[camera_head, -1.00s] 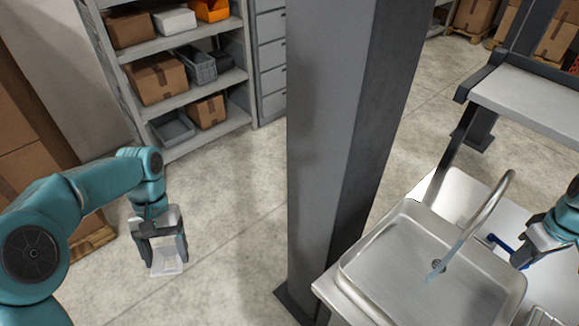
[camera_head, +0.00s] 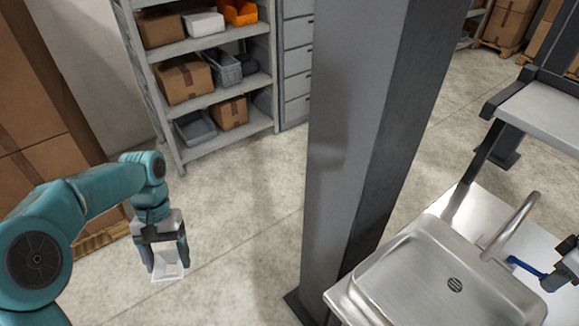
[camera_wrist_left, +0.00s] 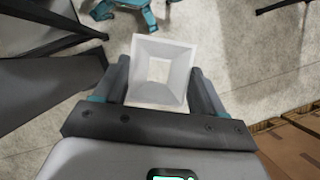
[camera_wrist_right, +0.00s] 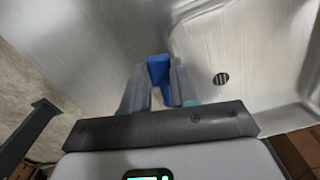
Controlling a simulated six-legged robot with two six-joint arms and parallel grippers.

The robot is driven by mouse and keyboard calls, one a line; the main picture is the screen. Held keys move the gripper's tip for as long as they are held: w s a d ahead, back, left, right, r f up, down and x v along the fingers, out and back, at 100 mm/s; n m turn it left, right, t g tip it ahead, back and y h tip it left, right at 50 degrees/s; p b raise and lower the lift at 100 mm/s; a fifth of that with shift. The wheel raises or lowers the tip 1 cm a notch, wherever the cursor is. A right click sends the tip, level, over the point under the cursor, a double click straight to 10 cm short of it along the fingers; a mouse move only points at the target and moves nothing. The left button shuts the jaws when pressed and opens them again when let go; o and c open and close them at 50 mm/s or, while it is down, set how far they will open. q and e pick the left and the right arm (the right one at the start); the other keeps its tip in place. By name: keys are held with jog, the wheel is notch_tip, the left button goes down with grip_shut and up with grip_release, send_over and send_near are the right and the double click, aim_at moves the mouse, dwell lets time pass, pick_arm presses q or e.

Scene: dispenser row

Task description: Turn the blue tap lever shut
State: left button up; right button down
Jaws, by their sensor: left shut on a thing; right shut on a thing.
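The blue tap lever (camera_head: 524,265) sits beside the curved metal tap (camera_head: 512,226) at the sink (camera_head: 385,268). My right gripper (camera_head: 552,281), at the right edge of the head view, is shut on the lever's outer end. In the right wrist view the blue lever (camera_wrist_right: 158,70) shows between the fingers (camera_wrist_right: 160,85). No water stream shows below the spout. My left gripper (camera_head: 167,264) is shut on a pale, square, open-topped cup (camera_wrist_left: 162,72), held over the floor away from the sink.
A dark grey pillar (camera_head: 372,130) stands between my left arm and the sink. The sink basin is empty, with a drain (camera_head: 455,285). A shelf with boxes (camera_head: 185,78) is at the back left. Stacked cartons (camera_head: 30,110) stand at the far left.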

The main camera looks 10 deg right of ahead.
jog(key=shift+w+d+n, duration=0.2)
jog(key=shift+d+n, duration=0.15)
jog(key=shift+n, duration=0.25)
jog(key=c, duration=0.9)
grip_release()
jog(key=shift+w, duration=0.1)
